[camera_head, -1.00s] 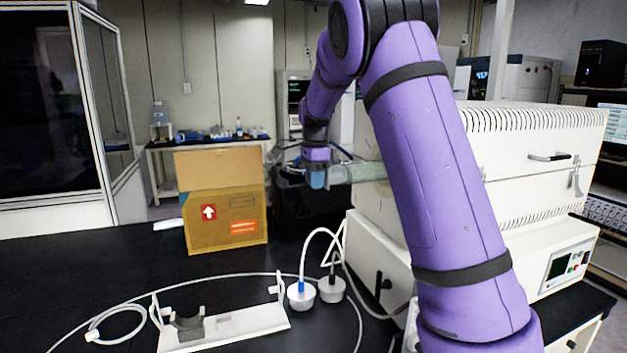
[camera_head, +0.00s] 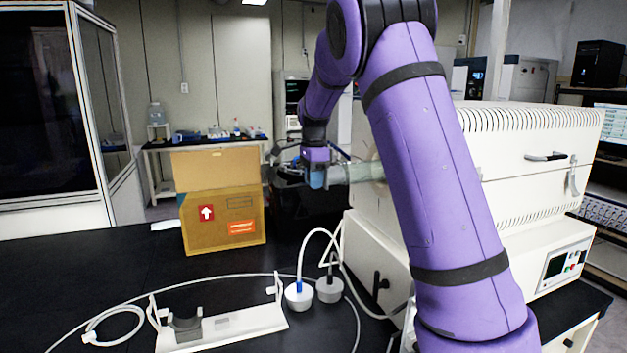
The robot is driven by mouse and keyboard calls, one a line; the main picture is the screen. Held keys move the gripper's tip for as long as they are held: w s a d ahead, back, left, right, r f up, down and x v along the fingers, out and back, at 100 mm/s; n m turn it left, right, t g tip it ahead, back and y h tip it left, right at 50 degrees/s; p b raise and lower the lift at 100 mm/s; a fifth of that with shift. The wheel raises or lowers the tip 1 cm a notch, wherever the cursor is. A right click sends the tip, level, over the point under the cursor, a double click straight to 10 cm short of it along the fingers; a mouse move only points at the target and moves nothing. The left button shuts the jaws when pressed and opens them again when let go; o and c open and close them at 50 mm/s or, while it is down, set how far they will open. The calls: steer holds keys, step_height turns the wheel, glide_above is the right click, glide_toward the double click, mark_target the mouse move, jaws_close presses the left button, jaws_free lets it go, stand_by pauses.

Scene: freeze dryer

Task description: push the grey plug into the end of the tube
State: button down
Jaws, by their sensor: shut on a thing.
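The tube (camera_head: 362,172) is a pale, see-through cylinder that sticks out to the left from the white machine (camera_head: 520,180). Its open end is beside my gripper (camera_head: 316,178). My gripper hangs from the purple arm and is shut on a bluish-grey piece at the tube's left end, probably the plug, though the fingers cover much of it. I cannot tell how deep it sits in the tube. Two grey, round plug-like pieces with hoses (camera_head: 299,294) (camera_head: 330,288) stand on the black bench.
An open cardboard box (camera_head: 222,218) stands on the bench left of the gripper. A white stand with a dark cradle (camera_head: 235,325) and a looped white cable (camera_head: 118,325) lie in front.

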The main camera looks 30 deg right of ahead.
mark_target(327, 177)
steer(key=shift+d, duration=0.1)
steer(key=shift+s+d, duration=0.2)
steer(key=shift+d, duration=0.7)
steer(key=shift+s+d, duration=0.2)
steer(key=shift+d, duration=0.7)
steer(key=c, duration=0.9)
jaws_free()
steer(key=shift+o, duration=0.2)
steer(key=shift+r, duration=3.55)
